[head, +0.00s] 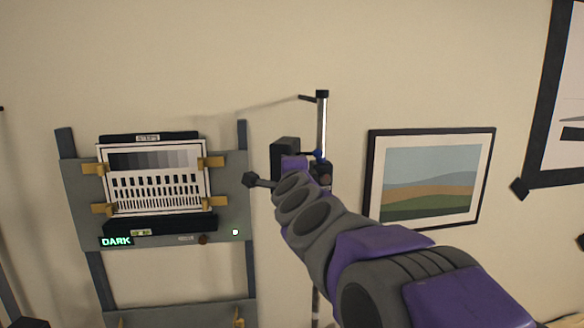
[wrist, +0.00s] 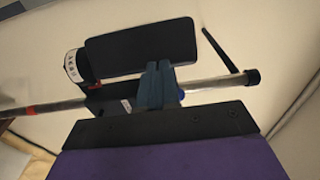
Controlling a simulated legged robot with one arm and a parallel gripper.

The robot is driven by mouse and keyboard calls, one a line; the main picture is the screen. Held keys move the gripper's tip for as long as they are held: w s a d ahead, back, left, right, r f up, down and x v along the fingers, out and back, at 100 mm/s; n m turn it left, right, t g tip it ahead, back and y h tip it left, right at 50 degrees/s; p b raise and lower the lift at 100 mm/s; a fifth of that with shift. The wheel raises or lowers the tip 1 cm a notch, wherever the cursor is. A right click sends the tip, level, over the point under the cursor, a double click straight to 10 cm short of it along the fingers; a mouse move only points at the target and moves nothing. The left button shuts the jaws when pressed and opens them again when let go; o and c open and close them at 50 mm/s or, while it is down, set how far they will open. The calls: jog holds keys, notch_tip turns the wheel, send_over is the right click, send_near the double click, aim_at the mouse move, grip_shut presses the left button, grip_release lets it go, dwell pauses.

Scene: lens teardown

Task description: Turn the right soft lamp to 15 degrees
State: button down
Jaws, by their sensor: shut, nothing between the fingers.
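The right soft lamp (head: 284,147) has a dark box-like head on an upright pole (head: 323,125), right of the chart stand. In the wrist view its flat black head (wrist: 140,48) fills the upper middle, with a white marked dial (wrist: 72,66) at its left end. A blue knob (head: 319,156) sits by the pole. My gripper (wrist: 158,68) is shut and empty, its fingertips close in front of the head's lower edge; I cannot tell whether they touch. The dial marks are too small to read. My arm hides the lower lamp mount in the head view.
A black knob on a rod (head: 250,180) sticks out left of my wrist. A framed landscape picture (head: 430,178) hangs on the wall at right.

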jog(key=shift+a, duration=0.4)
dwell(0.4)
jog(key=shift+w+a+f, duration=0.1)
jog(key=shift+a+f, duration=0.05)
jog(key=shift+a, duration=0.2)
jog(key=shift+h+p, duration=0.3)
jog(key=shift+p, duration=0.15)
jog(key=shift+a+m+h+p, duration=0.1)
jog(key=shift+m+h+p, duration=0.2)
dwell(0.9)
